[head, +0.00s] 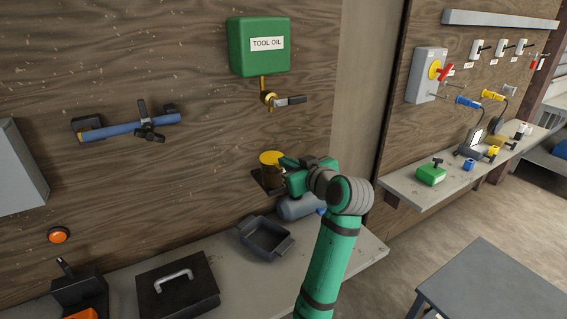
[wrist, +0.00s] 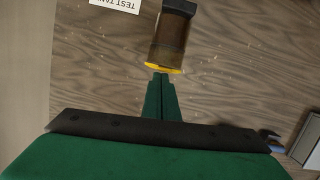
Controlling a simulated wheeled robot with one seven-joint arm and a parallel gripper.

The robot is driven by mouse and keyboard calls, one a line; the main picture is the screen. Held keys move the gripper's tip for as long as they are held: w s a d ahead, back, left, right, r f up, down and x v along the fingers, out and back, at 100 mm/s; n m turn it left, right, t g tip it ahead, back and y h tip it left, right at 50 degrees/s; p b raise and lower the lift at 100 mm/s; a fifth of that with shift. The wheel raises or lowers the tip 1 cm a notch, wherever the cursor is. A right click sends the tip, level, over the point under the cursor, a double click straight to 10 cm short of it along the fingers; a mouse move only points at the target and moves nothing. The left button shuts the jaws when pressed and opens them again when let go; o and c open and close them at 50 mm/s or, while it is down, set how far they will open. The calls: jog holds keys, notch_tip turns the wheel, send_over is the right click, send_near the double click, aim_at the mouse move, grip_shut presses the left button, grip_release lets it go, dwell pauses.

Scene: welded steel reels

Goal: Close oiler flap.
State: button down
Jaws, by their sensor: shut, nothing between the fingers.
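The oiler is a small brass-brown cup (head: 271,178) on a dark wall bracket, below the green tool oil tank. Its yellow flap (head: 271,158) shows at the top of the cup; I cannot tell whether it lies fully flat. In the wrist view the brown cup (wrist: 172,38) hangs in from the top, with the flap as a thin yellow edge (wrist: 164,68). My gripper (head: 284,161) is right beside the flap, on its right side. In the wrist view its green fingers (wrist: 160,77) are together and empty, their tips at or very near the yellow edge. Contact is unclear.
The green tool oil tank (head: 259,46) and its tap (head: 284,100) are above the oiler. A grey tray (head: 266,239) and a grey cylinder (head: 296,208) are on the shelf below. A blue bar (head: 130,129) is mounted on the wall to the left.

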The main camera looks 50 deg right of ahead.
dwell(0.3)
jog(key=s+a+r, duration=0.3)
jog(key=s+r, duration=0.3)
jog(key=s, duration=0.3)
jog(key=shift+s+r, duration=0.2)
jog(key=shift+r, duration=0.05)
